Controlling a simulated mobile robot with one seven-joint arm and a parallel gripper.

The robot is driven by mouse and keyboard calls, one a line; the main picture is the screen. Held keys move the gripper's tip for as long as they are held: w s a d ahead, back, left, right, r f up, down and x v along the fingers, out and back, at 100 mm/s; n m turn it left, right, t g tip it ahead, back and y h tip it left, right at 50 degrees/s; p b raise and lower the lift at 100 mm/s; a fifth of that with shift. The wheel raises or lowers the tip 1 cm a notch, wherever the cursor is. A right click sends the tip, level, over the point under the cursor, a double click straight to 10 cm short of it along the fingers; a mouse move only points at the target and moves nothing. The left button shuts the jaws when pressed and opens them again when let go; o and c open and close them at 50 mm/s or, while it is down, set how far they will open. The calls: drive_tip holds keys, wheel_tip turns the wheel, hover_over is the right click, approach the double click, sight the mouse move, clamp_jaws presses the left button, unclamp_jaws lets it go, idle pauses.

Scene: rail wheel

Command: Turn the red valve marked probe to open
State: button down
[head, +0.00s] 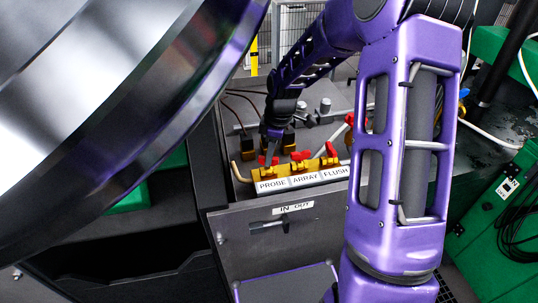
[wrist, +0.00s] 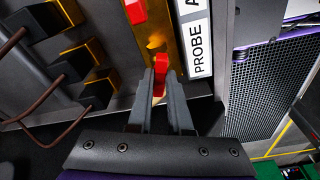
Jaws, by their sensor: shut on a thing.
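The red probe valve (wrist: 160,75) is a small red handle on a brass block, beside the white PROBE label (wrist: 198,48) in the wrist view. In the head view the probe valve (head: 268,161) is partly hidden behind my gripper (head: 271,160), above the PROBE label (head: 271,186). My gripper (wrist: 160,92) is shut on the red handle, with one finger on each side of it. In the wrist view the handle stands in line with the fingers. Its lower part is hidden between them.
Red array (head: 300,156) and flush (head: 331,151) valves stand to the right on the same brass manifold. Black connector blocks (wrist: 75,65) with cables sit close by. A large shiny wheel (head: 120,100) fills the left of the head view.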

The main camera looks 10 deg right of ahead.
idle(0.3)
drive_tip(key=shift+r+n+p, duration=0.15)
drive_tip(key=shift+n+p, duration=0.25)
drive_tip(key=shift+p, duration=0.05)
drive_tip(key=n+p, duration=0.1)
drive_tip(key=n, duration=0.1)
drive_tip(key=shift+n+g+p, duration=0.3)
drive_tip(key=shift+n+p, duration=0.1)
drive_tip(key=c, duration=1.3)
unclamp_jaws()
drive_tip(key=shift+n, duration=0.3)
drive_tip(key=o, duration=0.6)
drive_tip(key=shift+r, duration=3.35)
